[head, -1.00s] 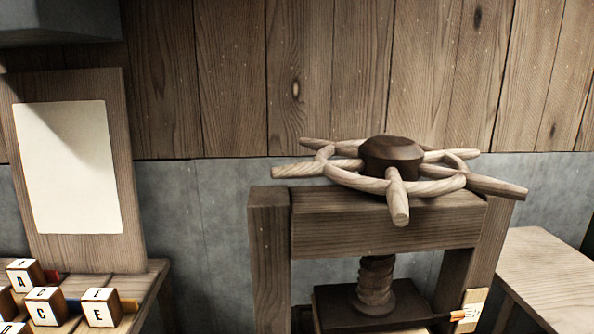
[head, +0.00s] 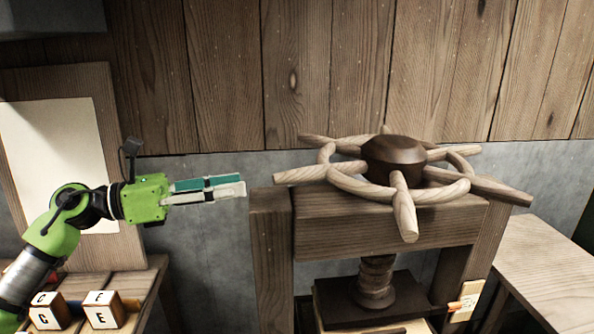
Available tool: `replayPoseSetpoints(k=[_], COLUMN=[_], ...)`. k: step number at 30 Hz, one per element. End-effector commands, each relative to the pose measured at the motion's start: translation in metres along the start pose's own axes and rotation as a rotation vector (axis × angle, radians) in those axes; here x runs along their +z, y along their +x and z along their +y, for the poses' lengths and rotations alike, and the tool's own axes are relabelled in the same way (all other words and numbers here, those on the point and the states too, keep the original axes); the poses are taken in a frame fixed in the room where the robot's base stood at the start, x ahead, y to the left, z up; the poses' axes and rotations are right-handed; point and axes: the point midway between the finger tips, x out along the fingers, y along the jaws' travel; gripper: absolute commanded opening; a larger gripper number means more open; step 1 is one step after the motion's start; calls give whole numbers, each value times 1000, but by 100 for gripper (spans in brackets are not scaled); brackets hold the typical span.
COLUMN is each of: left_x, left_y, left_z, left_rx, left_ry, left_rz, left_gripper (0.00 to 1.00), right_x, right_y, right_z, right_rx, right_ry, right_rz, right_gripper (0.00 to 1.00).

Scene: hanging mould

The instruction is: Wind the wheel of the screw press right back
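The screw press has a pale wooden wheel (head: 350,187) with several spoke handles around a dark hub (head: 394,160). The wheel sits on top of the press frame (head: 390,228). Below the beam, the wooden screw (head: 375,283) runs down to a dark pressing plate (head: 330,303). My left gripper (head: 243,189) is left of the wheel, level with its rim and apart from it. Its fingers lie close alongside each other, with nothing seen between them; their gap is hard to judge. My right gripper is not in view.
Lettered wooden blocks (head: 103,311) stand on a bench at the lower left. A board with a blank sheet (head: 100,165) leans behind my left arm. A wooden table (head: 548,262) stands right of the press. A small pale tag (head: 467,300) is by the press's right post.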

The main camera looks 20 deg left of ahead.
Motion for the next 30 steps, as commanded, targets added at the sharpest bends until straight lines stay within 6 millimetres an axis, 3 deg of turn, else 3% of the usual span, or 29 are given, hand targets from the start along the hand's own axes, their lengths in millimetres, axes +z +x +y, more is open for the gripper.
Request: replayPoseSetpoints(k=[5,18,24,30], left_x=[5,6,3,0], left_y=[21,110,131,136], left_z=[-2,-2,-1,0], left_rx=[-4,-5,-2,-1], left_ry=[1,-4,-5,-4], left_rz=[-2,-5,-4,-2], left_gripper=[38,38,38,38], right_x=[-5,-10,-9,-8], right_y=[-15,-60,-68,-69], right_z=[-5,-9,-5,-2], right_rx=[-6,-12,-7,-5], right_ry=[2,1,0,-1], right_rz=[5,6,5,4], right_gripper=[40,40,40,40])
